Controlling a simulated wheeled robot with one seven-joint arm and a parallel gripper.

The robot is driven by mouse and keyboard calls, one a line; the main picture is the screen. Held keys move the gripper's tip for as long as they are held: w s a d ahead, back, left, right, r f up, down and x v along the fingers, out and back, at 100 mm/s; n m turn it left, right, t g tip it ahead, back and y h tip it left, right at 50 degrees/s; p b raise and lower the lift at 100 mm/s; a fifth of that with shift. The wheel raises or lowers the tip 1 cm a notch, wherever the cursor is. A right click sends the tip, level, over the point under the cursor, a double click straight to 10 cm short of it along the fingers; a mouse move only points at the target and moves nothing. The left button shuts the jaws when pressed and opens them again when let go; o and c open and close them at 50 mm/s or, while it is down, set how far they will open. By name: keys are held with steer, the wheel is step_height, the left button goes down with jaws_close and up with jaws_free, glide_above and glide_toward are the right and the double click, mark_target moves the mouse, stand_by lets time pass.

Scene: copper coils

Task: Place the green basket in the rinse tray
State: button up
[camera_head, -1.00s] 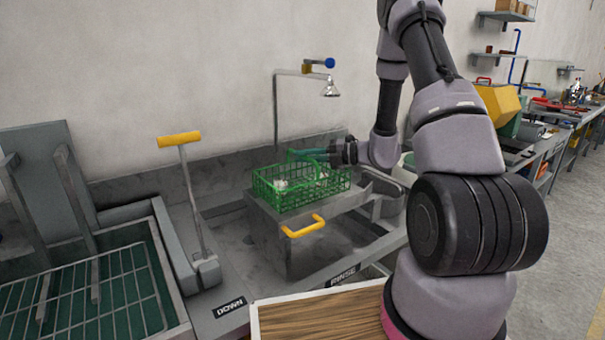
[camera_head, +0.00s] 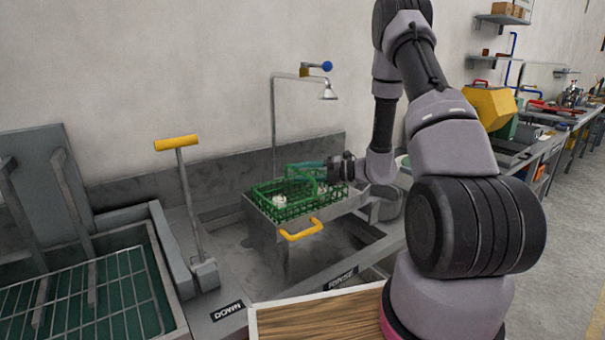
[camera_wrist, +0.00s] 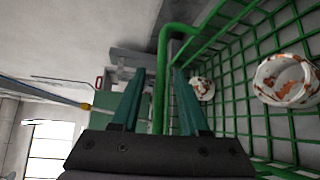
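The green wire basket (camera_head: 320,204) sits upright inside the grey rinse tray (camera_head: 322,219), its lower part hidden behind the tray's front wall. The tray has a yellow handle (camera_head: 301,230) in front. The basket holds white, rust-spotted pieces, which also show in the wrist view (camera_wrist: 287,80). My gripper (camera_head: 306,165) is at the basket's raised handle. In the wrist view its teal fingers (camera_wrist: 160,75) stand apart on either side of the green handle bar (camera_wrist: 161,95), with gaps visible.
A lever with a yellow grip (camera_head: 177,142) stands left of the tray, by a DOWN label (camera_head: 228,310). A shower head (camera_head: 328,94) hangs behind the tray. A green-floored basin with a wire rack (camera_head: 85,295) lies at left. A wooden board (camera_head: 320,320) is in front.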

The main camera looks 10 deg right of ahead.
steer(key=shift+r, duration=0.1)
steer(key=v, duration=1.2)
steer(key=s+a+r+n+g+h, duration=0.35)
steer(key=s+r+n, duration=0.25)
steer(key=r+n, duration=0.25)
steer(key=s+a+r+n+g+h, duration=0.25)
steer(key=s+a+r+n, duration=0.35)
steer(key=n, duration=0.4)
steer(key=s+d+r+n+t+h, duration=0.2)
steer(key=s+r+n, duration=0.3)
steer(key=n, duration=0.3)
steer(key=s+d+r+n+t+h, duration=0.2)
steer(key=s+r+n+t+h, duration=0.2)
steer(key=s+r+n, duration=0.2)
steer(key=r+n, duration=0.1)
steer(key=n, duration=0.1)
steer(key=shift+d+n+h, duration=0.3)
steer(key=shift+n+h, duration=0.05)
steer(key=shift+h, duration=0.05)
